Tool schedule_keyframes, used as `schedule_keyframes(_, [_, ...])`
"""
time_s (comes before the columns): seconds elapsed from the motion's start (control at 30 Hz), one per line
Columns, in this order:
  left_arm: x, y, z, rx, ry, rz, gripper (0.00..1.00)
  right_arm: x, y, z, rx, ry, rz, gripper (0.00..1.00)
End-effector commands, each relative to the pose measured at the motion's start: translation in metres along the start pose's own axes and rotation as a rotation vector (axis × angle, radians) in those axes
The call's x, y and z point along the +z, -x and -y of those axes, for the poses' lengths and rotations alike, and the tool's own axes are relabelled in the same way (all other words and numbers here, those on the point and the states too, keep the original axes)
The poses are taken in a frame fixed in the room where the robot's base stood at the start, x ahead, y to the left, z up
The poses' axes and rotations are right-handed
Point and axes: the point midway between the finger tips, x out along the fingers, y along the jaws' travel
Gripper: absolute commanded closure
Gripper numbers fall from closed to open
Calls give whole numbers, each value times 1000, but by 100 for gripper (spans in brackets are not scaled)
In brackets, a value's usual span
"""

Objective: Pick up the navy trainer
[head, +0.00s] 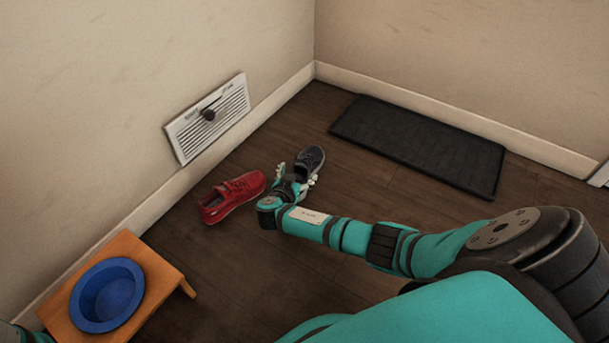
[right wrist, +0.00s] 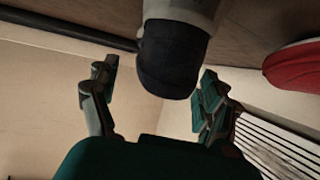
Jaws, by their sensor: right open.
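The navy trainer (head: 311,158) lies on the dark wood floor near the wall corner, just beyond my right gripper (head: 296,181) in the head view. In the right wrist view the trainer's dark end (right wrist: 172,65) shows between the two spread fingers of my right gripper (right wrist: 158,90), with a gap on each side. The right gripper is open and holds nothing. The near part of the trainer is partly hidden by the gripper in the head view. My left gripper is not in view; only a bit of my arm shows at the lower left edge.
A red trainer (head: 232,196) lies close to the left of my right gripper. A black mat (head: 420,143) lies to the right, by the wall. A wall vent (head: 208,117) is at left. A blue bowl (head: 108,294) sits in a wooden stand (head: 150,262). The near middle floor is bare.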

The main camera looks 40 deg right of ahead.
Motion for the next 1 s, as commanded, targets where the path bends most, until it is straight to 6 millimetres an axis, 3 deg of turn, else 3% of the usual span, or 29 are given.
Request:
schedule_keyframes(0.03, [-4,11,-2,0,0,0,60,4,-10,0,-1,0,-4,19])
schedule_keyframes(0.13, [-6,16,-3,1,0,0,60,3,-19,0,0,-1,-2,19])
schedule_keyframes(0.43, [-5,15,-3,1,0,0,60,0,-21,0,-1,0,0,19])
schedule_keyframes(1.0, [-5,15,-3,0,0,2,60,1,-21,0,0,1,1,94])
